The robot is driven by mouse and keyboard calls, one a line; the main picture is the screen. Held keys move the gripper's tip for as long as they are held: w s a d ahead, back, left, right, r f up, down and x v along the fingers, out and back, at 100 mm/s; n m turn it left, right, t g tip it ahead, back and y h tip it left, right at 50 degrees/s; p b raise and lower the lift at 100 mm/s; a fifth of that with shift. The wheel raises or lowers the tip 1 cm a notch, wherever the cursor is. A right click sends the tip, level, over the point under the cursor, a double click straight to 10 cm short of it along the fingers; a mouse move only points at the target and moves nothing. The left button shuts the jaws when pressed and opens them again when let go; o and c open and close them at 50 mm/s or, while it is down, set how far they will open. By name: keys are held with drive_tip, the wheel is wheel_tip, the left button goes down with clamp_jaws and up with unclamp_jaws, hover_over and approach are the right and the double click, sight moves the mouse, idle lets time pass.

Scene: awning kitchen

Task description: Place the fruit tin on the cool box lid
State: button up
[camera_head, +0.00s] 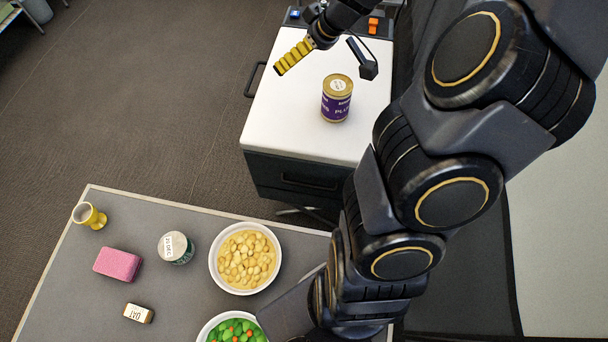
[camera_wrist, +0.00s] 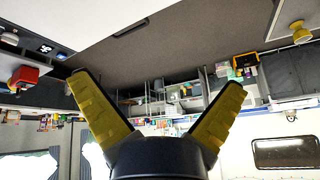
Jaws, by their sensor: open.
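The fruit tin (camera_head: 336,98), gold-topped with a purple label that seems to read "PLU…", stands upright on the white cool box lid (camera_head: 290,120) in the head view, right of the lid's middle. My gripper (camera_head: 324,71) is at the top of that view, its yellow-padded fingers spread wide and nothing between them. It appears near the lid's far end, beyond the tin and apart from it. The wrist view shows both open fingers (camera_wrist: 158,82) with empty space between; I cannot make out the tin there.
The lid's left and front are clear.

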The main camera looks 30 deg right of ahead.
drive_tip(key=s+a+r+g, duration=0.25)
drive_tip(key=s+a, duration=0.25)
drive_tip(key=a, duration=0.3)
drive_tip(key=s+a+r+g, duration=0.2)
drive_tip(key=s+a+r, duration=0.1)
drive_tip(key=s+a, duration=0.4)
drive_tip(key=s+a+r+m+g+h, duration=0.1)
drive_tip(key=s+a+m+g+h, duration=0.1)
drive_tip(key=s, duration=1.1)
drive_tip(key=shift+s+a+r+g, duration=0.35)
drive_tip(key=shift+a, duration=0.05)
